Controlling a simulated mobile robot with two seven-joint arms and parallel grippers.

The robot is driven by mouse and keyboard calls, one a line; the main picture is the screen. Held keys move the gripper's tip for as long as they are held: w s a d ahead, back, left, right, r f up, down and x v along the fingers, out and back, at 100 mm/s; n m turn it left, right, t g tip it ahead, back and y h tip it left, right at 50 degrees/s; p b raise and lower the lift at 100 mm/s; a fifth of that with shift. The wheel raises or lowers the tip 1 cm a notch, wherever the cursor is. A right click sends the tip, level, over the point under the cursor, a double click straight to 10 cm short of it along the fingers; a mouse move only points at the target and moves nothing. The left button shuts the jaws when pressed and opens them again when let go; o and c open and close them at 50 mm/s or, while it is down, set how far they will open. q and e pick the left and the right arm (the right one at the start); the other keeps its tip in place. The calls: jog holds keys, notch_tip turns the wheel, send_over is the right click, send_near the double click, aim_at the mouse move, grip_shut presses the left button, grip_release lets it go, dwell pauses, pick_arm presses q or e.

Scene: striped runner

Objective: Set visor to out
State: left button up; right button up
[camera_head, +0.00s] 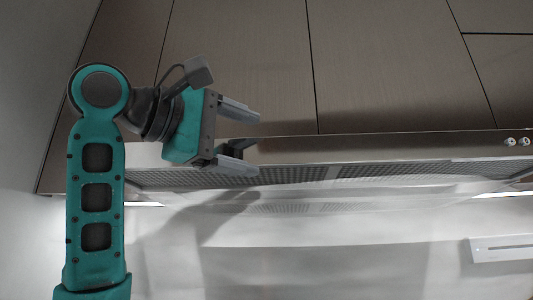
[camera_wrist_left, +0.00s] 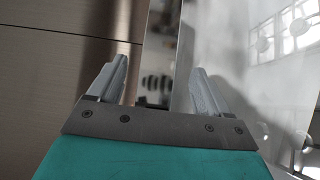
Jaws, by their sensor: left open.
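The visor (camera_head: 400,144) is a long metallic strip along the front of the range hood, below the wooden cabinets. My left gripper (camera_head: 254,143) is open at the left part of the visor, with one finger above its level and one below. In the left wrist view the visor (camera_wrist_left: 160,50) shows as a shiny band between the two open fingers of the left gripper (camera_wrist_left: 160,84). No grip on it shows, and I cannot tell whether a finger touches it. My right gripper is in neither view.
Wooden cabinet doors (camera_head: 390,65) rise above the hood. Grey mesh filters (camera_head: 400,171) show under it. Two small round knobs (camera_head: 518,142) sit at the hood's right end. A white panel (camera_head: 503,248) is on the wall at lower right. The space below the hood is clear.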

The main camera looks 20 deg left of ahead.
pick_arm(q)
jog(key=v, duration=0.6)
jog(key=shift+s+b, duration=0.25)
jog(key=shift+b, duration=0.15)
jog(key=shift+a, duration=0.1)
